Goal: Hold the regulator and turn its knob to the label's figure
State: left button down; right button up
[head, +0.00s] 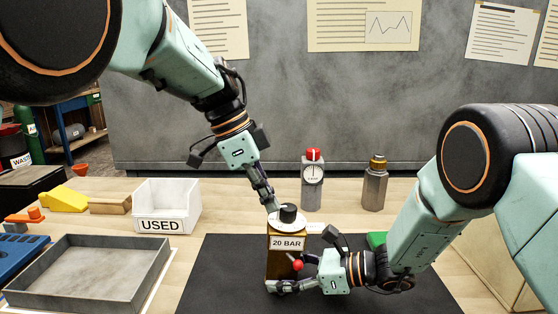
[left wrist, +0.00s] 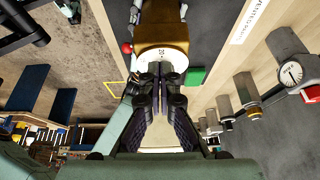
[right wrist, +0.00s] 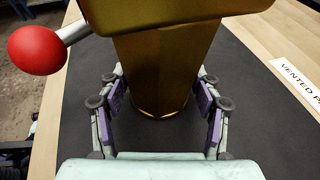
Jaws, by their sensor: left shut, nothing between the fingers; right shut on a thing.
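The regulator (head: 283,262) is a brass-coloured body standing upright on the black mat, with a "20 BAR" label (head: 288,243) on its front. A white disc and a black knob (head: 288,213) are on top, and a red-ball lever (head: 297,265) is on its side. My left gripper (head: 273,207) is shut and empty beside the knob, at its upper left. In the left wrist view its fingers (left wrist: 160,70) meet in front of the white disc (left wrist: 160,60); the knob is hard to make out there. My right gripper (right wrist: 158,105) is shut on the regulator's lower body (right wrist: 155,75).
Behind the mat (head: 215,275) stand a gauge with a red cap (head: 313,172) and a grey bottle-like part (head: 375,185). A white "USED" bin (head: 165,203) and a grey tray (head: 90,275) are at left. A green item (head: 377,239) is partly behind my right arm.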

pick_arm(q)
jog(key=shift+d, duration=0.45)
dwell(0.3)
jog(key=shift+w, duration=0.2)
pick_arm(e)
jog(key=shift+s, duration=0.1)
dwell(0.5)
pick_arm(q)
jog(key=shift+a, duration=0.15)
jog(key=shift+a+r, duration=0.1)
jog(key=shift+a, duration=0.2)
pick_arm(e)
jog(key=shift+f, duration=0.1)
pick_arm(q)
jog(key=r, duration=0.5)
jog(key=shift+d+r, duration=0.25)
jog(key=shift+r, duration=0.15)
pick_arm(e)
jog(key=o, duration=1.1)
